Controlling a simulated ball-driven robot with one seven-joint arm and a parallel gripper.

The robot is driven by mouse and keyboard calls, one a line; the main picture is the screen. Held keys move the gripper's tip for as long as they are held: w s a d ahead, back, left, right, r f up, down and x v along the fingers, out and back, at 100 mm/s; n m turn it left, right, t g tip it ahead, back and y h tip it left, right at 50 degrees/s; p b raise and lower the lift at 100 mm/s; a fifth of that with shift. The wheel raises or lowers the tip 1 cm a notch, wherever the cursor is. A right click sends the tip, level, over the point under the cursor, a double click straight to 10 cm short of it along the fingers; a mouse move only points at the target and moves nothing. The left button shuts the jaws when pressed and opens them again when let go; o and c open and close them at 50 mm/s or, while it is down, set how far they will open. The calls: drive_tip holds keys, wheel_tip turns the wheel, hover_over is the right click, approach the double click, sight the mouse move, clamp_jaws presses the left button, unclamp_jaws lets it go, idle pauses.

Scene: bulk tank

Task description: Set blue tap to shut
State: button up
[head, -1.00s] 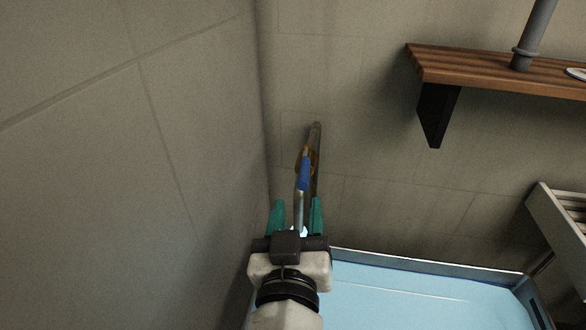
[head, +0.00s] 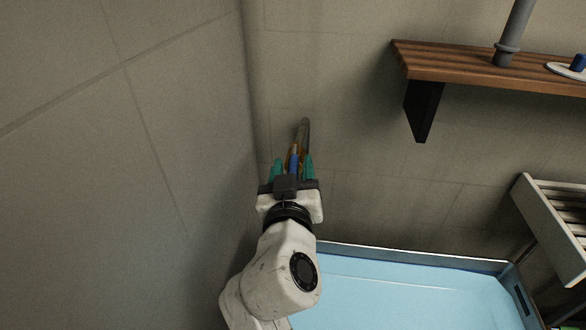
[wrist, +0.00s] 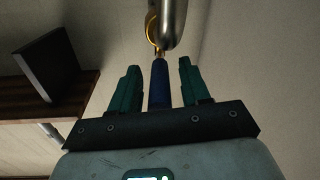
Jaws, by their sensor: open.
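The blue tap handle (wrist: 159,84) shows in the wrist view between the two green fingers of my gripper (wrist: 156,82). There is a gap on both sides of the handle, so the fingers are apart from it. A brass fitting (wrist: 153,32) and a grey metal pipe (wrist: 173,22) lie just beyond the handle. In the head view my gripper (head: 293,168) is open around the blue handle (head: 294,162), with the pipe (head: 304,132) rising behind it near the wall corner. The lower part of the handle is hidden by my gripper.
A light blue tank (head: 420,295) with a metal rim stands below right. A wooden shelf (head: 470,66) on a black bracket (head: 423,110) is on the back wall. A slatted rack (head: 555,225) is at the right. The left wall (head: 150,180) is close to my arm.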

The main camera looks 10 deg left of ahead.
clamp_jaws()
idle(0.7)
